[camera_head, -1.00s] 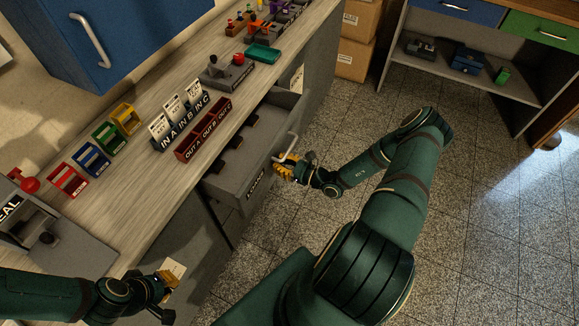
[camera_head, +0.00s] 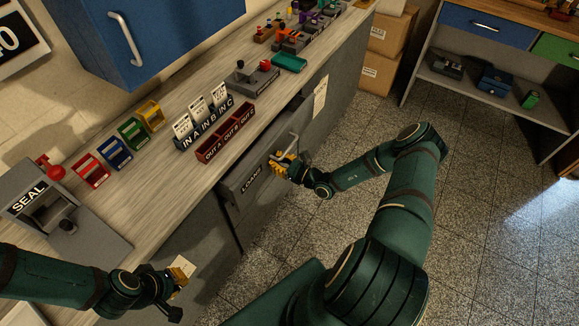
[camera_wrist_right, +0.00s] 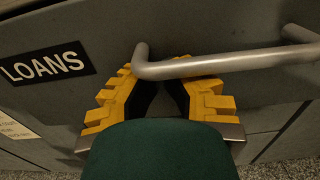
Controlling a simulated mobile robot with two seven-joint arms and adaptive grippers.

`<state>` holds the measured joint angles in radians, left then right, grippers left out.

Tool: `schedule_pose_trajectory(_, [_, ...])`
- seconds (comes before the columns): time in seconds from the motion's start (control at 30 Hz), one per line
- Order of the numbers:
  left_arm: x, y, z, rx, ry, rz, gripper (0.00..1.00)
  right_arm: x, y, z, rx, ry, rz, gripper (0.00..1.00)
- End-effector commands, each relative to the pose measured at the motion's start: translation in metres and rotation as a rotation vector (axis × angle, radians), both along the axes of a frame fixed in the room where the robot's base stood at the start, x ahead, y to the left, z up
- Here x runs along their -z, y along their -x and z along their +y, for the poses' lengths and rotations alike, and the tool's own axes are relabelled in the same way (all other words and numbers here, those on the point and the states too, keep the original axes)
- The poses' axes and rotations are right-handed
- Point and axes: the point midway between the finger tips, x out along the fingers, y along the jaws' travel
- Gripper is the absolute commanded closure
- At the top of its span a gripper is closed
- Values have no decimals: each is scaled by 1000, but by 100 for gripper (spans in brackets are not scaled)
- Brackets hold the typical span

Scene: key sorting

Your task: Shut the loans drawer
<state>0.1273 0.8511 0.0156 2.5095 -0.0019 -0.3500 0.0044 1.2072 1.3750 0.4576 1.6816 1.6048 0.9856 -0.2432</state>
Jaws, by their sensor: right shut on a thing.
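The loans drawer (camera_head: 262,172) is a grey drawer in the cabinet under the worktop, with a black LOANS label.
The red OUT tray (camera_head: 226,138) and the IN card rack (camera_head: 205,122) stand on the worktop above the drawer. A SEAL device (camera_head: 50,205) stands at the left.

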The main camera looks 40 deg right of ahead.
Motion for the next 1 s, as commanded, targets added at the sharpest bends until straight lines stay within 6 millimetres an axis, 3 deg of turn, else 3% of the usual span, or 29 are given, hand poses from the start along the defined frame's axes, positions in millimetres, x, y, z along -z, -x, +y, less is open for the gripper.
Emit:
schedule_pose_trajectory(0.2, [2, 0, 0, 0, 0, -1, 100, 0, -40, 17, -1, -1, -2, 100])
schedule_pose_trajectory(0.4, [4, -1, 0, -1, 0, -2, 100, 0, -61, 26, 0, 1, -1, 100])
schedule_pose_trajectory(1.0, [5, -1, 0, -1, 0, -2, 100, -1, -71, 29, 0, 0, -2, 100])
